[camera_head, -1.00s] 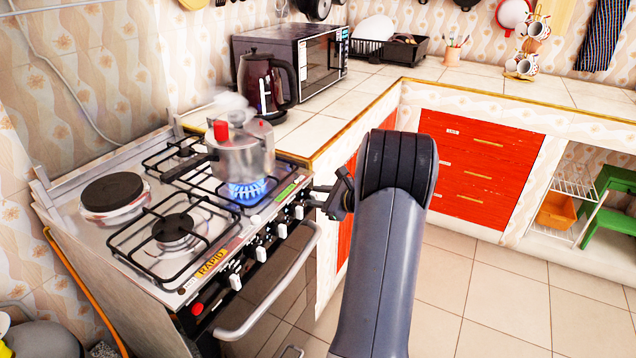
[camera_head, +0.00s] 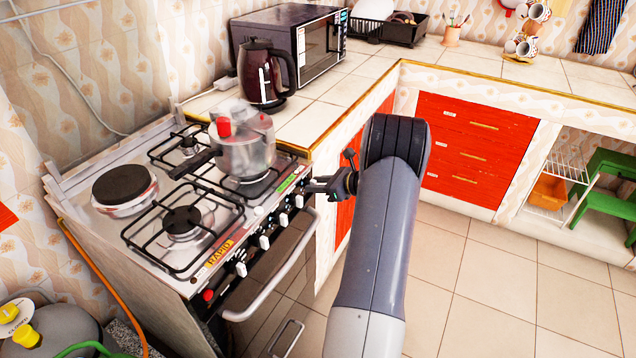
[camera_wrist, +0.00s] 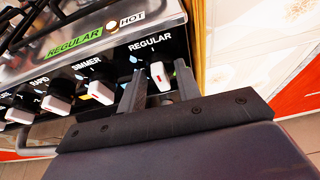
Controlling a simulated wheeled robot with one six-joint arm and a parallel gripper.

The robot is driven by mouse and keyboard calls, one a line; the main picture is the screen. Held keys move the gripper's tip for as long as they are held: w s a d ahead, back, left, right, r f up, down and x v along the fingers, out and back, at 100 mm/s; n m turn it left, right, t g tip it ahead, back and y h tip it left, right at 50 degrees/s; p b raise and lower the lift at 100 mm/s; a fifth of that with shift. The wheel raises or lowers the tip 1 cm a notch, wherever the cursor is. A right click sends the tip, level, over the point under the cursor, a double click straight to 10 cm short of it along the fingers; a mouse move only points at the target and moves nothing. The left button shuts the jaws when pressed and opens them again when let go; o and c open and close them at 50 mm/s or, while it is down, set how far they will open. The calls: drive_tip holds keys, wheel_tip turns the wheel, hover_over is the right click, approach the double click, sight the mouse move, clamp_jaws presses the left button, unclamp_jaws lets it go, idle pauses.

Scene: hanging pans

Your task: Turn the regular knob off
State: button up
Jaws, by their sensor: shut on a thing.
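The regular knob (camera_wrist: 160,76) is white with a red mark and sits under the "REGULAR" label on the stove's front panel. My gripper (camera_wrist: 160,85) has one finger on each side of it and is shut on it. In the head view my gripper (camera_head: 322,186) is at the right end of the stove's row of knobs, and the regular knob is hard to make out there.
Several other white knobs (camera_head: 264,242) line the stove front above the oven handle (camera_head: 270,290). A kettle (camera_head: 266,75) and microwave (camera_head: 310,45) stand on the counter behind. Red drawers (camera_head: 470,150) are at right; the floor in front is clear.

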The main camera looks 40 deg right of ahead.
drive_tip(key=o, duration=1)
drive_tip(key=v, duration=1)
drive_tip(key=shift+s+r, duration=0.2)
drive_tip(key=shift+s, duration=0.1)
drive_tip(key=shift+w, duration=0.1)
drive_tip(key=x, duration=1)
drive_tip(key=shift+w+f, duration=0.2)
drive_tip(key=shift+s, duration=0.1)
